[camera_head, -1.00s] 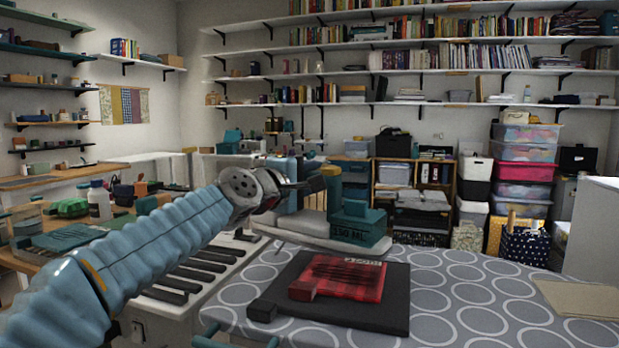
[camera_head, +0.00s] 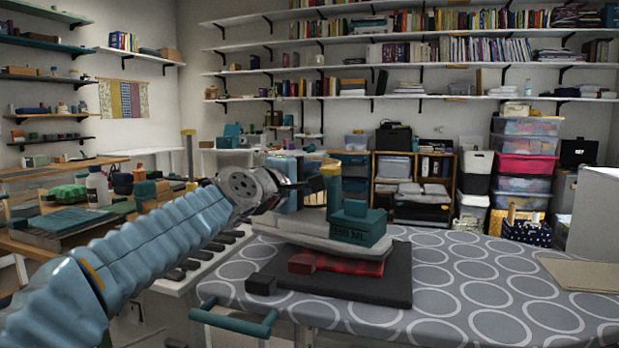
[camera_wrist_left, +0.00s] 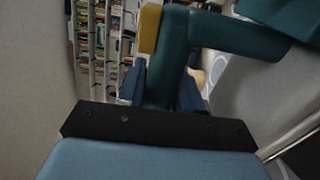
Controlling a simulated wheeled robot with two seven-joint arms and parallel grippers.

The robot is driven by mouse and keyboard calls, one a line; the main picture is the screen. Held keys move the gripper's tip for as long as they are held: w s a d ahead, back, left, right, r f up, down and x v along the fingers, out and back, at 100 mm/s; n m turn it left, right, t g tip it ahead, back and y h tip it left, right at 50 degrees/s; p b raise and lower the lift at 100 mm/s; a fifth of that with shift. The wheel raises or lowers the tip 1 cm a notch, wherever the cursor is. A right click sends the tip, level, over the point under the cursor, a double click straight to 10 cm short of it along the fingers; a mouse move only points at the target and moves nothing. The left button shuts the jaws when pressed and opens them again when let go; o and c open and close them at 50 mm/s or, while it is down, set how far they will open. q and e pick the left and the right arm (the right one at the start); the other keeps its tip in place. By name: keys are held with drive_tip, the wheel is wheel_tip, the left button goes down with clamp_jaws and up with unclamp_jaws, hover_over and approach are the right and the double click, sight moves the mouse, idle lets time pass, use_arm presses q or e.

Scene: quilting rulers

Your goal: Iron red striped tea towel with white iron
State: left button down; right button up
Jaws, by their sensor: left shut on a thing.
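The white iron (camera_head: 307,235) has a teal handle and a teal water tank (camera_head: 357,225). My left gripper (camera_head: 308,188) is shut on its handle. In the left wrist view, the teal handle (camera_wrist_left: 168,50) stands between the dark blue fingers of my left gripper (camera_wrist_left: 161,88). The iron is level over the red and black towel (camera_head: 340,263), hiding much of it; I cannot tell whether its sole touches the cloth. The towel lies folded on a dark flat pad (camera_head: 385,288). My right gripper is not in view.
The pad lies on a grey ironing surface with white rings (camera_head: 455,290), clear to the right apart from a tan board (camera_head: 585,273). A black-and-white keyboard (camera_head: 190,275) lies beneath my left arm. A teal bar (camera_head: 235,322) stands at the near edge.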

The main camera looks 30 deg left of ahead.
use_arm(q)
drive_tip(key=shift+s+f+b, duration=0.1)
drive_tip(key=shift+f+b, duration=0.75)
drive_tip(key=shift+b, duration=0.15)
drive_tip(key=shift+d, duration=0.15)
drive_tip(key=shift+w+d+f, duration=0.1)
drive_tip(key=shift+w+d, duration=0.1)
drive_tip(key=shift+d, duration=0.55)
drive_tip(key=shift+w+d+f, duration=0.15)
drive_tip(key=shift+w+d, duration=0.05)
drive_tip(key=shift+d, duration=0.6)
drive_tip(key=shift+w+d+f, duration=0.1)
drive_tip(key=shift+w+d, duration=0.1)
drive_tip(key=shift+d, duration=0.55)
drive_tip(key=shift+w+d+r, duration=0.1)
drive_tip(key=shift+w+d, duration=0.1)
drive_tip(key=shift+d, duration=0.6)
drive_tip(key=shift+w+d, duration=0.25)
drive_tip(key=shift+d, duration=0.55)
drive_tip(key=shift+w+d+r, duration=0.1)
drive_tip(key=shift+w+d, duration=0.1)
drive_tip(key=shift+d, duration=0.6)
